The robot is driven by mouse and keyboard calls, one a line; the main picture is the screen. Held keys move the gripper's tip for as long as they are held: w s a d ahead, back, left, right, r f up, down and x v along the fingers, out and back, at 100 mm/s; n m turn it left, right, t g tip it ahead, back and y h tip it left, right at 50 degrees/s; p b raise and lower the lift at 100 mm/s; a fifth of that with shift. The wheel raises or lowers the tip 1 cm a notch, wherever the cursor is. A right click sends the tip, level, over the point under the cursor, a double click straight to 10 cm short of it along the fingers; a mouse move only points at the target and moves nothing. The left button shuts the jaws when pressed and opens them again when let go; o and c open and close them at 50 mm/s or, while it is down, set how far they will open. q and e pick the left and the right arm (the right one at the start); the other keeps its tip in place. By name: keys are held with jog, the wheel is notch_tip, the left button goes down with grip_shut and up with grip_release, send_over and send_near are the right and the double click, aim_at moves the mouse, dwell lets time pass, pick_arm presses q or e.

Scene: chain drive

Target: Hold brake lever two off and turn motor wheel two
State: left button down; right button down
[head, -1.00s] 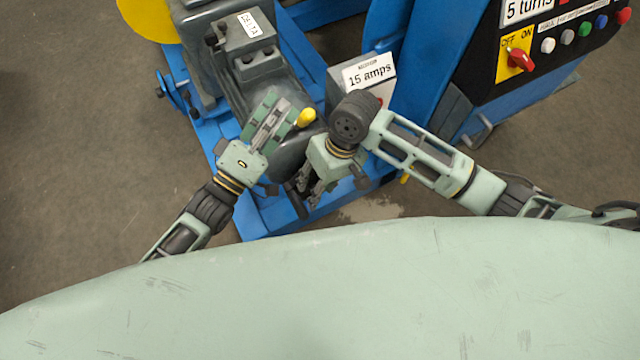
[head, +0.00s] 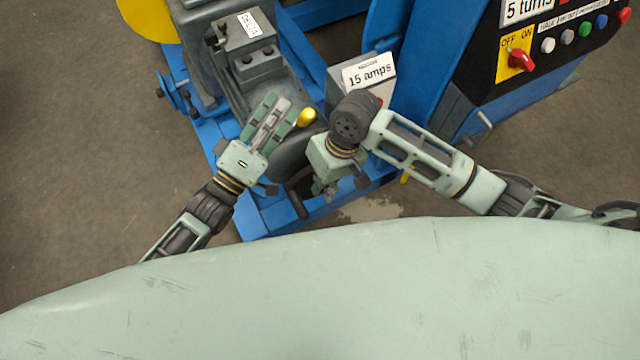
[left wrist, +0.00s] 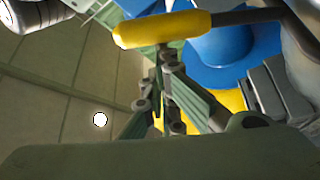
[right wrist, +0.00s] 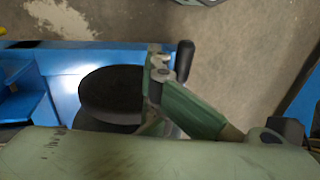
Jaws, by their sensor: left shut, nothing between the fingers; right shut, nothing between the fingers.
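The brake lever's yellow handle (head: 306,117) stands just right of my left gripper (head: 278,105). In the left wrist view the yellow handle (left wrist: 160,29) lies across and past the fingertips, outside the jaws; whether they touch it, I cannot tell. My left gripper is shut and empty. My right gripper (head: 327,190) is shut and empty, pointing down at the front of the motor. A black crank handle (head: 297,205), apparently of the motor wheel, is left of it. In the right wrist view a black disc (right wrist: 110,95) and an upright black handle (right wrist: 185,60) flank the fingertips. Which wheel is number two is unclear.
The grey motor body (head: 262,82) sits on a blue frame (head: 270,218). A box with a "15 amps" sign (head: 369,72) stands behind my right wrist. A control panel with a red switch (head: 521,60) is at the upper right. Open floor (head: 80,170) lies left.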

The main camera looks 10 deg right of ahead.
jog(key=c, duration=2.5)
grip_release()
jog(key=o, duration=0.9)
jog(key=shift+o, duration=0.2)
jog(key=shift+r, duration=0.1)
jog(key=v, duration=1.2)
